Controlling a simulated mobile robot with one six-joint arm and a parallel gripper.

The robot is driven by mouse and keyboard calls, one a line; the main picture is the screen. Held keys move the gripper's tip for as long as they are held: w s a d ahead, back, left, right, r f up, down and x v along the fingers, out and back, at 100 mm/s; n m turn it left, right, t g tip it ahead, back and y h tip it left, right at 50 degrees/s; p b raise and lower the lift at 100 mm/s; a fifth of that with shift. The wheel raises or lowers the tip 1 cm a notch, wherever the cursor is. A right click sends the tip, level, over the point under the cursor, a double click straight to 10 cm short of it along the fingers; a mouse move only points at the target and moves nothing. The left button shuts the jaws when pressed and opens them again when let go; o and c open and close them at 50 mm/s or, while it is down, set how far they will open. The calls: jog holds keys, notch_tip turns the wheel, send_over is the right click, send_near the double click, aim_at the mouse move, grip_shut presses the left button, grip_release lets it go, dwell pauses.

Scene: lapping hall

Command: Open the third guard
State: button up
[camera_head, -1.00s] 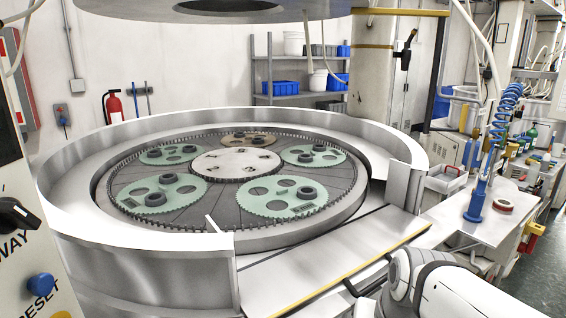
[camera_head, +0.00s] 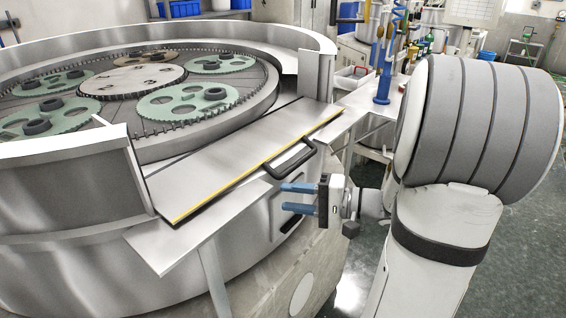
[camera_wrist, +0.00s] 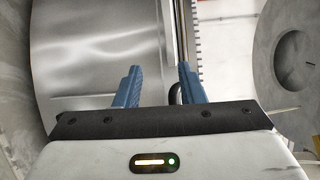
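The guard (camera_head: 235,155) is a flat metal panel with a yellow front edge, lying folded down over a gap in the round machine's rim. Its black bar handle (camera_head: 303,166) stands out from the yellow edge near the right end. My gripper (camera_head: 284,197) is open and empty, its two blue fingers pointing left just below the handle. In the wrist view the open fingers (camera_wrist: 158,70) show apart, with a dark curved piece, probably the handle, partly hidden behind the right finger. I cannot tell whether a finger touches it.
The lapping machine's rim (camera_head: 60,165) encloses a toothed plate with several green carriers (camera_head: 187,101). A metal ledge (camera_head: 160,250) juts out below the guard. A white bench (camera_head: 372,100) with a blue stand (camera_head: 384,78) is behind. Open floor lies right.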

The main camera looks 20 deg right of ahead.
aim_at(301, 164)
jog(key=w+d+f+m+t+h+b, duration=0.1)
jog(key=w+d+m+t+h+b, duration=0.2)
jog(key=d+t, duration=0.6)
jog(key=w+a+r+g+p, duration=0.1)
jog(key=w+a+p, duration=0.1)
jog(key=w, duration=0.4)
jog(key=shift+a+m+g+p, duration=0.3)
jog(key=shift+p, duration=0.15)
jog(key=shift+w+r, duration=0.1)
grip_shut()
